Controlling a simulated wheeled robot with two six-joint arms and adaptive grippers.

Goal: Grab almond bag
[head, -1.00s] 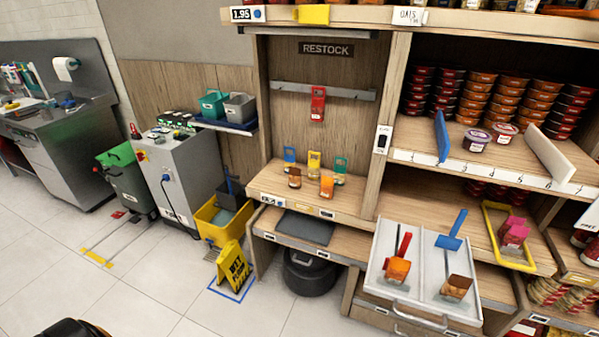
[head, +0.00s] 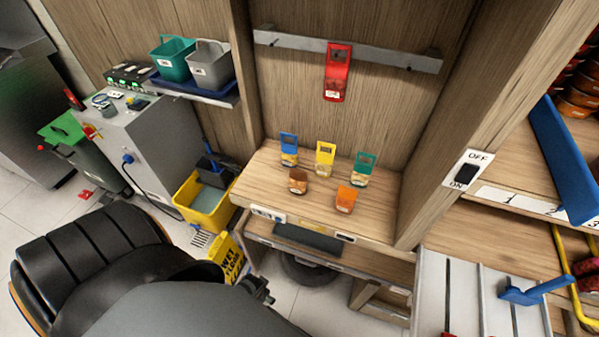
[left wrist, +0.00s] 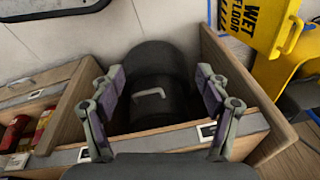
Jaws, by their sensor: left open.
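Several small bags stand on the wooden shelf in the head view: a blue-topped bag (head: 289,150), a yellow-topped bag (head: 325,158) and a green-topped bag (head: 362,170) behind, a brown bag (head: 298,181) and an orange bag (head: 346,199) in front. A red bag (head: 337,75) hangs on the rail above. The labels are too small to tell which holds almonds. My left gripper (left wrist: 158,80) is open and empty in the left wrist view, pointing down past the lower shelf. In the head view it is mostly hidden by my arm, below and left of the bags. My right gripper is not in view.
A black round bin (left wrist: 160,85) is under the lower shelf. A yellow mop bucket (head: 205,200) and yellow wet-floor sign (head: 226,260) stand left of the shelf. A wooden upright with an on/off switch (head: 467,173) bounds the bay on the right. A white tray (head: 462,290) is further right.

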